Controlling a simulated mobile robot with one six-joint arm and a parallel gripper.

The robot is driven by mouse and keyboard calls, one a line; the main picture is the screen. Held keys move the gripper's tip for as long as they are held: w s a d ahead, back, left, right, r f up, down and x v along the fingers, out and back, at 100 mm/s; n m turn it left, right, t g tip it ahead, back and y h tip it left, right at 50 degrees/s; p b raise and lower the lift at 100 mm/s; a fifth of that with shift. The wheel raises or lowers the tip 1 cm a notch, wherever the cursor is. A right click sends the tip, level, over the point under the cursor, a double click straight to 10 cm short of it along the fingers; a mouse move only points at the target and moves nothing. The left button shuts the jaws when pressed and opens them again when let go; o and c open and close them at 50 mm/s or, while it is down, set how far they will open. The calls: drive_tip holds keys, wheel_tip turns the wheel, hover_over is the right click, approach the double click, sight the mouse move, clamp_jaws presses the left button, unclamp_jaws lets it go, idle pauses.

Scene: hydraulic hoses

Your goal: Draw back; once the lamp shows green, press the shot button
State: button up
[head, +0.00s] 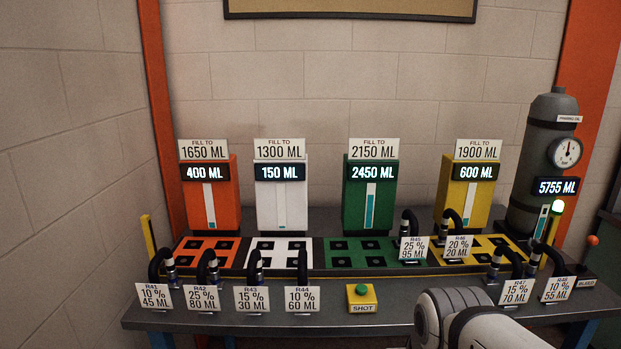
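The shot button (361,290) is a green cap on a yellow box with a SHOT label, at the front middle of the bench. The lamp (557,207) glows green beside the grey tank at the right. White and dark links of my arm show at the bottom right, to the right of the shot button. My gripper itself is not visible. Hose R45 (408,218) stands at the right end of the green socket block (345,262), and hose R46 (452,218) stands at the yellow block (490,240).
Orange (208,215), white (283,212), green (370,215) and yellow (464,208) tanks read 400, 150, 2450 and 600 ML. The grey tank (535,150) reads 5755 ML. Tagged hoses line the front left and right. A bleed control (592,241) is at the far right.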

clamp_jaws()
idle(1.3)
